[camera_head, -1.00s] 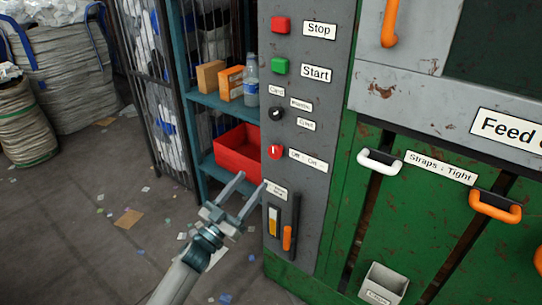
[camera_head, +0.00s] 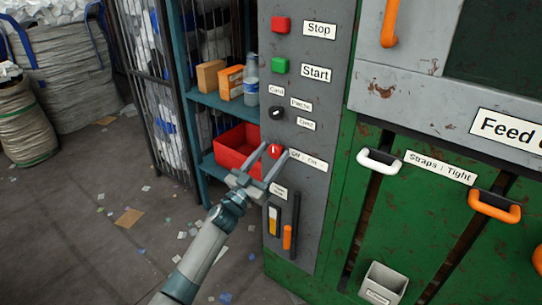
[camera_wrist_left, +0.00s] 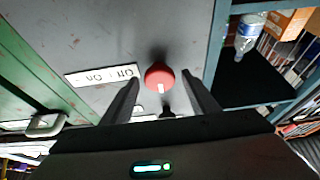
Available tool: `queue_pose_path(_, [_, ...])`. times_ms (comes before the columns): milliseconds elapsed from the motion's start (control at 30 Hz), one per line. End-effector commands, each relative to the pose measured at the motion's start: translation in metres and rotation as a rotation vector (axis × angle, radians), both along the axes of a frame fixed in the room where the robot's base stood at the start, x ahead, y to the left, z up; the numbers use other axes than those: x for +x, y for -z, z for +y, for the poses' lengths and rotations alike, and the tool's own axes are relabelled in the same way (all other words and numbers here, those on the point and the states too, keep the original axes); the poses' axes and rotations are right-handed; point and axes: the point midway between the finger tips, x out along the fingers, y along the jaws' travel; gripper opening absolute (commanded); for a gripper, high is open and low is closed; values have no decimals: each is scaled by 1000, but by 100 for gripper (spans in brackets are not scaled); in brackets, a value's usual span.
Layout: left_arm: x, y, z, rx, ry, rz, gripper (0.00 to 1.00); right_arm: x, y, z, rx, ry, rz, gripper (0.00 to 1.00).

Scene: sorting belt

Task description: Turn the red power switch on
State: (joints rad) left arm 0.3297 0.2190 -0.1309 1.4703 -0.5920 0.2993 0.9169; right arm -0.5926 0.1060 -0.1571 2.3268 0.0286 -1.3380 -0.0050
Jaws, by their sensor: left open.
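The red power switch (camera_head: 274,151) is a round knob with a white mark, on the grey control panel (camera_head: 335,90) beside its "Off - On" label (camera_head: 309,160). My left gripper (camera_head: 276,150) is open in front of the knob, its two fingers pointing at the panel. In the left wrist view the red knob (camera_wrist_left: 159,77) shows between the open fingertips, with a gap on each side. Its white mark is at the lower edge there. I cannot tell whether the fingers touch the panel. My right gripper is out of view.
Above the knob are a black selector (camera_head: 277,113), a green Start button (camera_head: 280,66) and a red Stop button (camera_head: 281,25). An orange slider (camera_head: 287,237) sits below. A red bin (camera_head: 232,150) stands on the teal shelf close to the left.

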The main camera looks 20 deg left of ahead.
Motion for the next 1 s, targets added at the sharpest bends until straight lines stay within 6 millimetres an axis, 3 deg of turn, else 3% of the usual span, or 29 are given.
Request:
queue_pose_path(133, [0,0,0,0,0,0,54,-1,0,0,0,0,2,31])
queue_pose_path(300, [0,0,0,0,0,0,15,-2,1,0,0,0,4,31])
queue_pose_path(667, [0,0,0,26,0,-8,15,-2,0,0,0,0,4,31])
queue_pose_path(1000, [0,0,1,182,0,-65,15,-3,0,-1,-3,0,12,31])
